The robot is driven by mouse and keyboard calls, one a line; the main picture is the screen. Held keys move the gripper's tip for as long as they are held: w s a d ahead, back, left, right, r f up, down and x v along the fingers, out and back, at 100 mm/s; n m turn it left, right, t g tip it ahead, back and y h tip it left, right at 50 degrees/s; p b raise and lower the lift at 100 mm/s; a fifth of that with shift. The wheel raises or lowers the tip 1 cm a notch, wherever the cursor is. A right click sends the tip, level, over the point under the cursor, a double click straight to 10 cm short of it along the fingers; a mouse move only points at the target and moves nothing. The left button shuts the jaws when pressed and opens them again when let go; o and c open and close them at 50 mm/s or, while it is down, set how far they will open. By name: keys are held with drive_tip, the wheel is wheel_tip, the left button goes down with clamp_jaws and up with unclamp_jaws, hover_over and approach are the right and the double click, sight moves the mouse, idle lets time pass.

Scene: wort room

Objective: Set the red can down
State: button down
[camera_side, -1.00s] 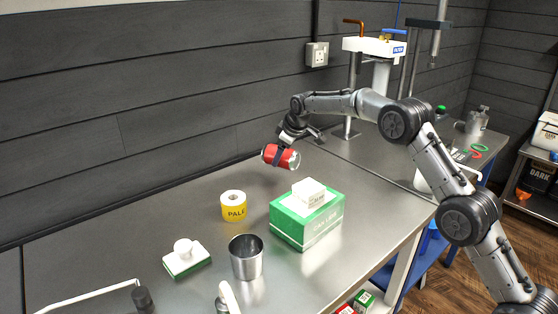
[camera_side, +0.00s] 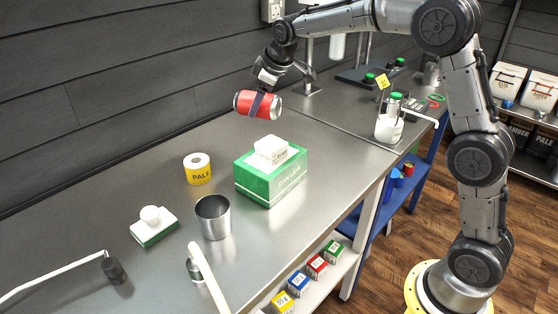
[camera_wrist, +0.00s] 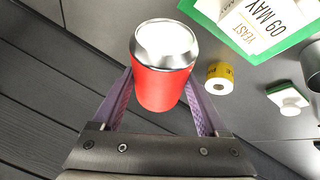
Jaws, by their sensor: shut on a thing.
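The red can (camera_side: 243,101) lies on its side in the air, with its silver end toward the right in the side view. My gripper (camera_side: 264,101) is shut on it around its middle and holds it above the steel counter (camera_side: 120,210), near the dark wall. In the wrist view the red can (camera_wrist: 160,88) sits between the two purple-grey fingers of my gripper (camera_wrist: 155,100), its silver end toward the top of the picture. The space under the can appears clear of contact with anything.
A green-and-white box (camera_side: 272,184) with a small white yeast box (camera_side: 271,149) on top stands right of and nearer than the can. A yellow label roll (camera_side: 198,170), a steel cup (camera_side: 213,217) and a white-green brush (camera_side: 153,227) stand nearer. The counter by the wall is bare.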

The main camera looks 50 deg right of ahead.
drive_tip(key=s+a+r, duration=0.3)
drive_tip(key=s+a, duration=0.3)
drive_tip(key=s, duration=0.1)
drive_tip(key=s+d+m+g+h, duration=0.1)
drive_tip(key=s+d+m+h, duration=0.1)
drive_tip(key=s+m, duration=0.4)
drive_tip(key=shift+s+d+f+m+h, duration=0.15)
drive_tip(key=shift+d+f+m+h, duration=0.15)
drive_tip(key=shift+h, duration=0.3)
drive_tip(key=w+a, duration=1.1)
drive_tip(key=w, duration=0.1)
drive_tip(key=w+a+f+n, duration=0.1)
drive_tip(key=a+f, duration=0.2)
drive_tip(key=a, duration=0.2)
drive_tip(key=w+a+f, duration=0.2)
drive_tip(key=a, duration=0.2)
drive_tip(key=shift+n+y, duration=0.3)
drive_tip(key=shift+y, duration=0.1)
drive_tip(key=shift+s+a+f, duration=0.15)
drive_tip(key=shift+a+f, duration=0.15)
drive_tip(key=shift+f, duration=1.65)
drive_tip(key=shift+s+a+f, duration=0.1)
drive_tip(key=shift+a+f, duration=0.25)
drive_tip(key=shift+f, duration=1.6)
drive_tip(key=shift+s+a+f, duration=0.15)
drive_tip(key=shift+a+f, duration=0.15)
drive_tip(key=shift+f, duration=1.65)
